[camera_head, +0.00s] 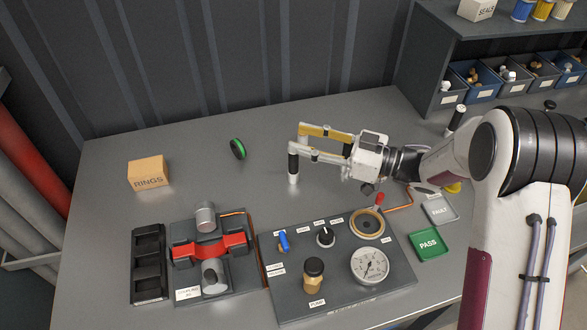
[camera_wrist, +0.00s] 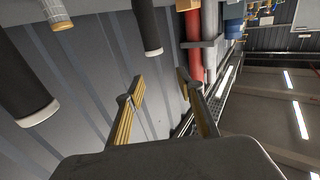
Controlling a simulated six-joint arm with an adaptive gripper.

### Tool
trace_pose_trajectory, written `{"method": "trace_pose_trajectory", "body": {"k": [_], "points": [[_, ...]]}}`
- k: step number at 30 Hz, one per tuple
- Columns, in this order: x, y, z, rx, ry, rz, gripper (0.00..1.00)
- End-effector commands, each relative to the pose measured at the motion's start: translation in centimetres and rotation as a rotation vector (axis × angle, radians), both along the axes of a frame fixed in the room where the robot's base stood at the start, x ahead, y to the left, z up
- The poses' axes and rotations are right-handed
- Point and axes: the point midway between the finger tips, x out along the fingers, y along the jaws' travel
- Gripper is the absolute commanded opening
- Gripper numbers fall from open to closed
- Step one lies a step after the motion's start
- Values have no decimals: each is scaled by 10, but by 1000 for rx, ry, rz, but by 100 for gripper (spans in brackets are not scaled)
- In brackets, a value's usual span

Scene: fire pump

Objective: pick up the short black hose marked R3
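My gripper (camera_head: 297,140) points left above the back middle of the table, its two yellow-lined fingers apart. A short black hose (camera_head: 293,164) with a pale lower end stands upright at the nearer fingertip; I cannot tell if they touch. Another short black hose (camera_head: 456,117) with a pale top stands at the back right, beyond my arm. In the wrist view my gripper (camera_wrist: 160,83) is open with nothing between the fingers. That upside-down view shows a large black hose (camera_wrist: 22,85) at left and a smaller black one (camera_wrist: 147,25) above the fingertips. No R3 mark is readable.
A pale braided piece with a yellow end (camera_wrist: 55,12) is in the wrist view. The RINGS box (camera_head: 148,173) and green ring (camera_head: 238,149) are at left. The pump panel (camera_head: 335,295), red clamp fixture (camera_head: 210,249), black rack (camera_head: 149,264) and PASS tray (camera_head: 429,245) are in front.

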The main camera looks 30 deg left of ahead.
Motion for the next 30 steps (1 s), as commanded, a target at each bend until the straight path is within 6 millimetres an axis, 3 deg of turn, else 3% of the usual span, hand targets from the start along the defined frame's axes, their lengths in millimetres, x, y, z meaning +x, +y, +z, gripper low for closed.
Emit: {"method": "trace_pose_trajectory", "body": {"k": [11, 21, 30], "points": [[0, 0, -11, 0, 1, 0, 37], [0, 0, -48, 0, 2, 0, 37], [-5, 28, -47, -1, 0, 2, 37]]}}
